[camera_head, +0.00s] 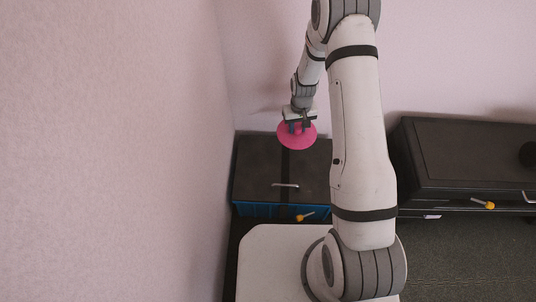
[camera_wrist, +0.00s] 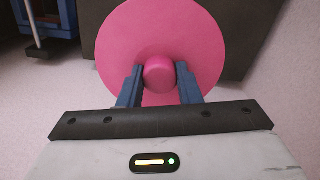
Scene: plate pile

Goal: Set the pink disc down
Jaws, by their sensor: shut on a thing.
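The pink disc (camera_head: 297,136) is a flat round plate with a knob at its centre. In the wrist view the disc (camera_wrist: 160,30) fills the upper middle, and my gripper (camera_wrist: 160,78) has its two blue fingers shut on the knob. In the head view my gripper (camera_head: 299,126) is at the far end of my arm, with the disc under it. The disc appears over the back part of a dark cabinet top; its height above that top cannot be told.
The dark cabinet (camera_head: 255,170) has a blue front, a silver handle (camera_head: 285,185) and a yellow-orange knob (camera_head: 301,217). A longer dark cabinet (camera_head: 460,150) stands at the right. A pink wall (camera_head: 110,150) is close on the left. The dark cabinet's top looks mostly bare.

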